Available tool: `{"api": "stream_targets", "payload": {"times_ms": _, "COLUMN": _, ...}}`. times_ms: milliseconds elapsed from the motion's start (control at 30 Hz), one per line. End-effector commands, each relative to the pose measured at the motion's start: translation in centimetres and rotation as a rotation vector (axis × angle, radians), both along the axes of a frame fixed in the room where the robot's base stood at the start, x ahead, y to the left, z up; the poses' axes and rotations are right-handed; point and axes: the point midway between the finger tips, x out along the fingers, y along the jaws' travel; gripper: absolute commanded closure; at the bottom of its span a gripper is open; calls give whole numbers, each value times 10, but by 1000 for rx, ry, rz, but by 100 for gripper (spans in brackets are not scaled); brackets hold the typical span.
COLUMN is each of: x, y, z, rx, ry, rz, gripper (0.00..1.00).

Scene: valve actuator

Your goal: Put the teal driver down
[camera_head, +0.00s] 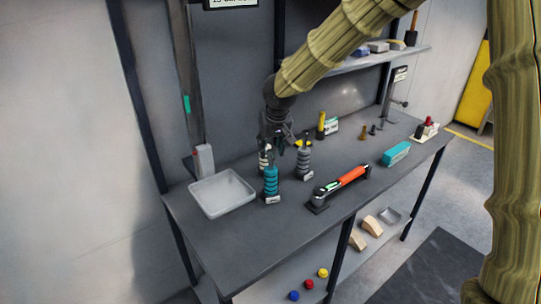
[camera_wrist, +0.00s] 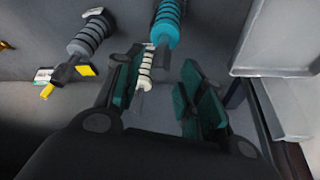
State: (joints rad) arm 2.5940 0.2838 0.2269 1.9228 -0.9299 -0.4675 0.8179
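The teal driver (camera_head: 271,182) stands upright on the bench in a small labelled base, in front of a cream-ringed driver (camera_head: 264,160) and left of a grey-ringed one (camera_head: 304,162). My gripper (camera_head: 281,143) is above and just behind the teal driver, apart from it. In the wrist view the gripper (camera_wrist: 166,88) has its two teal-padded fingers spread with nothing held between them. The teal driver (camera_wrist: 166,24) shows beyond the fingertips at the top. The cream-ringed driver (camera_wrist: 147,68) is partly hidden beside the left finger, and I cannot tell whether they touch.
A pale empty tray (camera_head: 222,193) lies left of the drivers. An orange-and-black tool (camera_head: 343,184) is to the right, with a teal box (camera_head: 396,153) beyond it. The front left of the bench (camera_head: 235,248) is clear. A shelf (camera_head: 375,58) hangs over the back right.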

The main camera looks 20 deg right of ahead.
Motion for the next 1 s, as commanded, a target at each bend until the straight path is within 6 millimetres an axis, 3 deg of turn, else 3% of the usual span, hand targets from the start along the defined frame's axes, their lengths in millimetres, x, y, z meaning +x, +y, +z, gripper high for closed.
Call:
{"api": "stream_targets", "payload": {"times_ms": 400, "x": -19, "y": 1, "z": 46, "rx": -1, "ry": 0, "rz": 0, "gripper": 61}}
{"api": "stream_targets", "payload": {"times_ms": 1000, "x": -23, "y": 1, "z": 54, "rx": 0, "ry": 1, "rz": 1, "gripper": 61}}
